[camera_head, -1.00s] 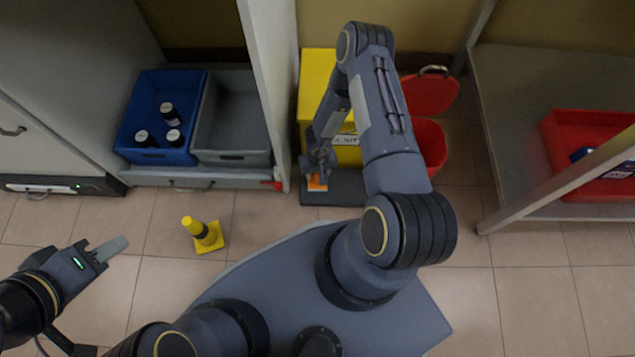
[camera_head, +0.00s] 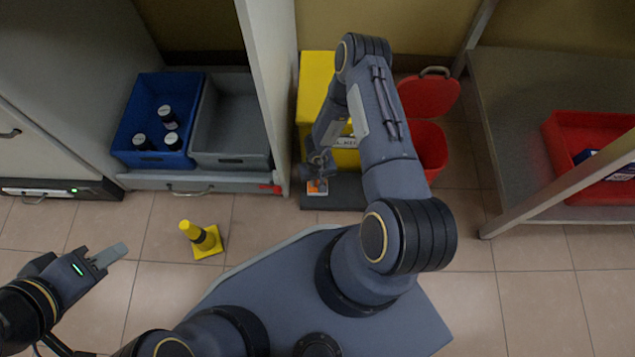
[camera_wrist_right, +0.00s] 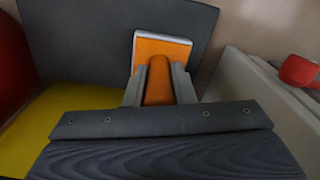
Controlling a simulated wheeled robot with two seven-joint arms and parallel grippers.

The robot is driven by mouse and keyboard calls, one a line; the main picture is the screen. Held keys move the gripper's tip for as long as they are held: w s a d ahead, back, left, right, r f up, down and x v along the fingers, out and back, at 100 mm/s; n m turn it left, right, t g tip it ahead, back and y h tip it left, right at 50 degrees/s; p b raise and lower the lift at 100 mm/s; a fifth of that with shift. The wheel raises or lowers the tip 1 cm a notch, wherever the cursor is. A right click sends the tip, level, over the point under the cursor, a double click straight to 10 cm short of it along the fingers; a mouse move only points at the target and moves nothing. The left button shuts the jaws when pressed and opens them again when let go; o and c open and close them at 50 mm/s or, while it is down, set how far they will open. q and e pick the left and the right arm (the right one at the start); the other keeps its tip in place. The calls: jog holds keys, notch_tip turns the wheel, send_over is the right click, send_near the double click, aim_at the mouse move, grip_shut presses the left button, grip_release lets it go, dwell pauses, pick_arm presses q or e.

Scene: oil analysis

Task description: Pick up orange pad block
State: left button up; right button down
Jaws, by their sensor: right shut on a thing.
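The orange pad block (camera_wrist_right: 158,82) shows in the right wrist view, with an upright orange grip and a flat orange pad with a pale rim behind it. My right gripper (camera_wrist_right: 160,88) is shut on the grip, one grey finger on each side. In the head view the orange pad block (camera_head: 312,187) is partly hidden under my right gripper (camera_head: 318,176). It is over the dark grey base in front of the yellow cabinet; I cannot tell if it touches the base. My left gripper (camera_head: 108,256) is away at the lower left, over the floor; its finger opening is unclear.
The yellow cabinet (camera_head: 312,95) and a red bin (camera_head: 430,150) stand behind my right arm. A grey upright panel (camera_head: 268,85) is close on the left. Blue (camera_head: 130,130) and grey (camera_head: 230,160) crates sit at left.

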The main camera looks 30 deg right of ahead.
jog(key=shift+r, duration=0.15)
jog(key=shift+r, duration=0.25)
jog(key=r, duration=0.1)
jog(key=r+p, duration=0.2)
jog(key=shift+s+a+r, duration=0.15)
jog(key=shift+a+r, duration=0.1)
jog(key=shift+r, duration=0.05)
jog(key=s+a+r+p, duration=0.4)
jog(key=s+a+r, duration=0.4)
jog(key=s+a, duration=0.1)
jog(key=shift+s+a+r, duration=0.15)
jog(key=shift+a+r, duration=0.2)
